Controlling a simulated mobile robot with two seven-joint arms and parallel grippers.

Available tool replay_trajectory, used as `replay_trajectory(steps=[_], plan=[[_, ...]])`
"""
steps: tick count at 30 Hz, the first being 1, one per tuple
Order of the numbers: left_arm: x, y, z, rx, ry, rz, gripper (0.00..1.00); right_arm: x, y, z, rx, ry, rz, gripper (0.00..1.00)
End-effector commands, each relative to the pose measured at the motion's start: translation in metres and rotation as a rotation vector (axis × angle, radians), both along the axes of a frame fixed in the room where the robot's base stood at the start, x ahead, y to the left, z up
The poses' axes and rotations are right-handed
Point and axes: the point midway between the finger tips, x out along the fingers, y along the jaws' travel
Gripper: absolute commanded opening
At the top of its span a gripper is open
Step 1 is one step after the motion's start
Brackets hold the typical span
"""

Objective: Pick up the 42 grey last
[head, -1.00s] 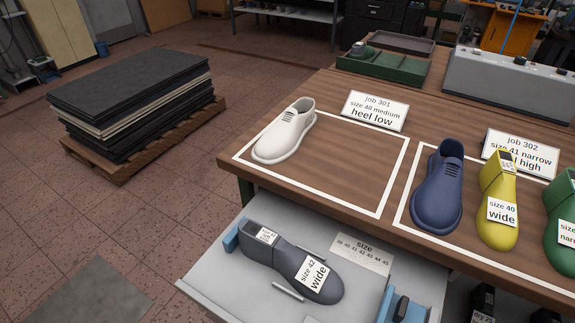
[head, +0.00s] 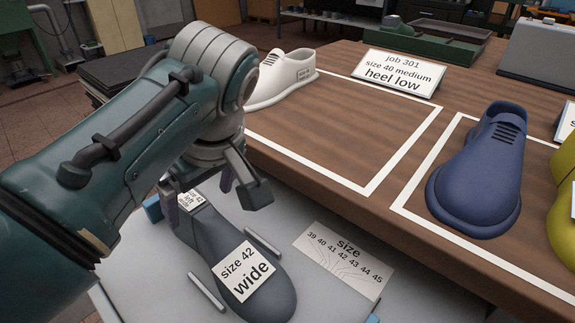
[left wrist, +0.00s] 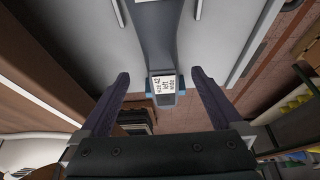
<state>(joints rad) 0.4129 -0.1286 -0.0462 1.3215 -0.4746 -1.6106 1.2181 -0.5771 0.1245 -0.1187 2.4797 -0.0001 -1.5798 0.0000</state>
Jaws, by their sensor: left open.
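Whether the fingers are level with the last is hard to tell. My right gripper is not in view.
The drawer (head: 150,290) has thin rails beside the last and a size card (head: 343,262). The wooden table (head: 335,130) overhangs behind, bearing a white shoe (head: 284,76), a blue shoe (head: 482,170), a yellow last (head: 565,205) and a job 301 sign (head: 400,72).

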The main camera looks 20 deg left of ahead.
Motion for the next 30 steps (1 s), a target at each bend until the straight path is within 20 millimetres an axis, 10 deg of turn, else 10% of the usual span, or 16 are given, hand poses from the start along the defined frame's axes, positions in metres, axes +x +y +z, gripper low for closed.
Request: replay_trajectory(steps=[17,30], plan=[[0.012,0.032,-0.071,0.0,0.002,0.0,1.0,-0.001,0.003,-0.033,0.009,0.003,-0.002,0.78],[0.013,0.034,-0.075,-0.001,0.0,-0.002,0.86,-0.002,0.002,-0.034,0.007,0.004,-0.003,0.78]])
